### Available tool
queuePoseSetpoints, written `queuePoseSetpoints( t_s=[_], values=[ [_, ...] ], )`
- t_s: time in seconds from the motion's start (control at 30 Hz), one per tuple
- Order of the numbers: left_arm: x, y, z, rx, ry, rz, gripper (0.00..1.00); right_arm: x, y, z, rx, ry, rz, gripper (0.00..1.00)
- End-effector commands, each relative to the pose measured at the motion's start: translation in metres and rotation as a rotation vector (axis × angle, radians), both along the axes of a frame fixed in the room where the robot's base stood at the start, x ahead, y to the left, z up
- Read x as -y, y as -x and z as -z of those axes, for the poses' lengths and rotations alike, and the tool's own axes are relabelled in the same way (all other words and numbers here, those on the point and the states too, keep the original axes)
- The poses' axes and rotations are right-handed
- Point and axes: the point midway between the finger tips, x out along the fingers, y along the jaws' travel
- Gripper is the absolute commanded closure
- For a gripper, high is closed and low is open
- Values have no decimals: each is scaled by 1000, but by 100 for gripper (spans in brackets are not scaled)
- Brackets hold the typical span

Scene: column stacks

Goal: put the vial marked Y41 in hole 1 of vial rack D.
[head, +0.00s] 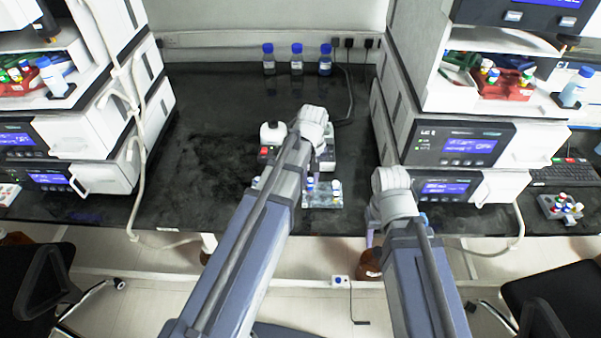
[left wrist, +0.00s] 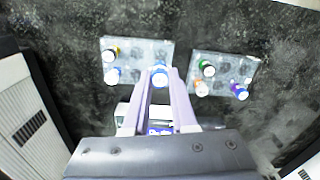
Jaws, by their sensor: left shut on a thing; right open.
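My left gripper (head: 314,176) points down over the bench and is shut on a blue-capped vial (left wrist: 158,76); the vial also shows in the head view (head: 309,184). It overlaps the inner edge of a clear grey rack (left wrist: 137,47). I cannot tell whether it touches the rack. That rack, also in the head view (head: 322,202), holds an orange-capped vial (left wrist: 110,54) and a blue-and-white one (left wrist: 112,75). A second rack (left wrist: 225,75) holds several vials; my left arm mostly hides it in the head view. Labels and rack letters are unreadable. My right gripper (head: 371,238) is open and empty near the bench's front edge.
A white device (head: 273,135) stands behind the racks. Three blue-capped bottles (head: 297,62) stand at the back wall. Stacked instruments (head: 455,145) rise on both sides. The dark bench (head: 210,120) is clear left of the device.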

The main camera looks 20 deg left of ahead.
Motion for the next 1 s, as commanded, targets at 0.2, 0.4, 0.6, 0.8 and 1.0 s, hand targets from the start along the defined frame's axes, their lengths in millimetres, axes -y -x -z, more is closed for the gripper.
queuePoseSetpoints(
  t_s=[0.2, 0.4, 0.6, 0.8, 1.0],
  values=[
    [1, 0, 2, 0, 0, 1, 100, 0, 0, 2, 0, 0, 0, 50],
    [0, 0, 11, 0, 0, 1, 100, 0, 0, 11, 0, 0, 0, 50],
    [0, 0, 26, 0, 0, 1, 100, 0, 0, 26, 0, 0, 0, 50],
    [0, 0, 38, 0, 0, 1, 100, 0, 0, 38, 0, 0, 0, 50],
    [0, 0, 39, 0, 0, 1, 100, 0, 0, 39, 0, 0, 0, 50]
  ],
)
